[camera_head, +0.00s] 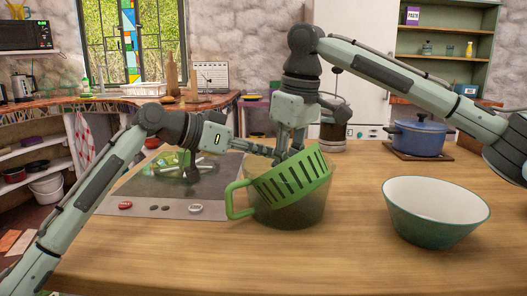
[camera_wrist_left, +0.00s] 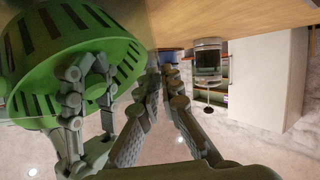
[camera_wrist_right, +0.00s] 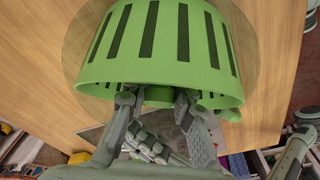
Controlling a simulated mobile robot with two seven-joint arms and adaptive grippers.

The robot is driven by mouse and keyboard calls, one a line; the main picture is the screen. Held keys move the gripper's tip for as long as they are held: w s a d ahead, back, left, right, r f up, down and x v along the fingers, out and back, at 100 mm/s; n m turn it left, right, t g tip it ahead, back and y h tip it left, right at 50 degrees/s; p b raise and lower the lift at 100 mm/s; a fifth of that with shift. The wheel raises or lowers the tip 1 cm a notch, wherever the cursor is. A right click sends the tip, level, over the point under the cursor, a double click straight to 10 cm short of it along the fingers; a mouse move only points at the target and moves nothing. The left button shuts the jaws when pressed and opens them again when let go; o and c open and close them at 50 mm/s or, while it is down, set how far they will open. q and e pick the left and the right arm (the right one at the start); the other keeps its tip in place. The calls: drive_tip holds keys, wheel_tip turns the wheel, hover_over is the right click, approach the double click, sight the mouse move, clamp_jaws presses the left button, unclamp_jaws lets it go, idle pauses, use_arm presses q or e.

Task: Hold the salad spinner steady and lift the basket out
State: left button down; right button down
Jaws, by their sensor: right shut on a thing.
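The salad spinner's clear bowl (camera_head: 300,218) stands on the wooden counter with its green handle (camera_head: 234,214) to the left. The slotted green basket (camera_head: 294,178) sits tilted in it, its upper part above the rim. The basket also shows in the left wrist view (camera_wrist_left: 62,52) and the right wrist view (camera_wrist_right: 160,45). My right gripper (camera_wrist_right: 157,103) is shut on the green basket's middle part. My left gripper (camera_wrist_left: 162,76) is beside the bowl's far left side in the head view, its fingers close together. Whether they touch the clear wall is unclear.
A white-and-teal bowl (camera_head: 435,205) stands on the right of the counter. A blue pot (camera_head: 418,138) sits behind it on a board. A dark hob (camera_head: 140,205) with small items lies at the left. The front of the counter is clear.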

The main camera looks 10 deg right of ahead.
use_arm(q)
drive_tip(key=shift+a, duration=0.2)
use_arm(e)
drive_tip(key=shift+s+d+f, duration=0.1)
drive_tip(key=shift+d+f, duration=0.1)
drive_tip(key=shift+f, duration=0.85)
use_arm(q)
drive_tip(key=shift+w, duration=0.1)
use_arm(e)
drive_tip(key=shift+f, duration=0.6)
use_arm(q)
drive_tip(key=shift+f, duration=0.15)
use_arm(e)
drive_tip(key=c, duration=1.2)
unclamp_jaws()
drive_tip(key=shift+a, duration=0.1)
use_arm(q)
drive_tip(key=shift+d, duration=0.1)
use_arm(e)
drive_tip(key=shift+r, duration=0.1)
use_arm(q)
drive_tip(key=shift+f, duration=0.15)
use_arm(e)
drive_tip(key=r, duration=0.4)
drive_tip(key=s+r, duration=0.1)
drive_tip(key=r, duration=0.3)
drive_tip(key=d+r, duration=0.1)
drive_tip(key=r, duration=0.3)
drive_tip(key=shift+s, duration=0.2)
